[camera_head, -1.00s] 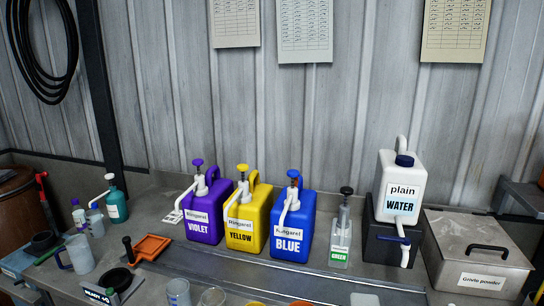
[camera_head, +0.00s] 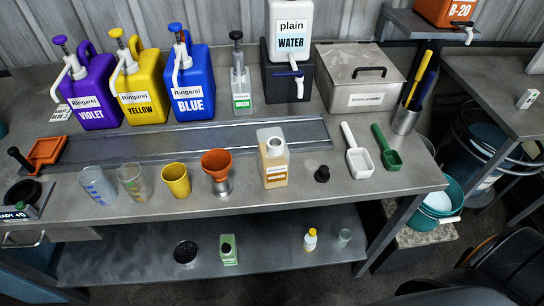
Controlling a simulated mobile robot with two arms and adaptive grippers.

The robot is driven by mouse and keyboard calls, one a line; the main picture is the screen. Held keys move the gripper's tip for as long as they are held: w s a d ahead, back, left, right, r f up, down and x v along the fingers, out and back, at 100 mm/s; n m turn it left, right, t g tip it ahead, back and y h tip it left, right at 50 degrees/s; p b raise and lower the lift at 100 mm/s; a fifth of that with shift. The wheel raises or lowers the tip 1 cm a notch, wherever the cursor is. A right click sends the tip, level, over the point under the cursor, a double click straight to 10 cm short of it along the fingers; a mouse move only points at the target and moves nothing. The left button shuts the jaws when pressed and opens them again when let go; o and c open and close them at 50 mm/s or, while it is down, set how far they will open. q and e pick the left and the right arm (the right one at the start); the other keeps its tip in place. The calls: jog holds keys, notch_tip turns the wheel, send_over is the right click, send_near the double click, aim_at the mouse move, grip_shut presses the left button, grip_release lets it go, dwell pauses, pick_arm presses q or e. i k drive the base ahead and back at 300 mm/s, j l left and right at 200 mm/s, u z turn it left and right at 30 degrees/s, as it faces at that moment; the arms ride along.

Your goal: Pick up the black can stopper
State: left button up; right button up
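A small black stopper (camera_head: 322,174) stands on the front part of the metal workbench, right of centre in the head view. Just left of it, apart from it, is a beige can (camera_head: 273,172) with a white upper part and a label; its top opening looks uncovered. Neither of my grippers shows in the head view, so their state is hidden.
White (camera_head: 360,160) and green (camera_head: 387,151) scoops lie right of the stopper. An orange funnel (camera_head: 216,161), a yellow cup (camera_head: 175,179) and clear beakers stand left of the can. Pump canisters and a grey metal box (camera_head: 358,82) line the back. A lower shelf (camera_head: 270,250) is below.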

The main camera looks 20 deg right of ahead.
aim_at(322, 175)
jog(key=z, duration=1.15)
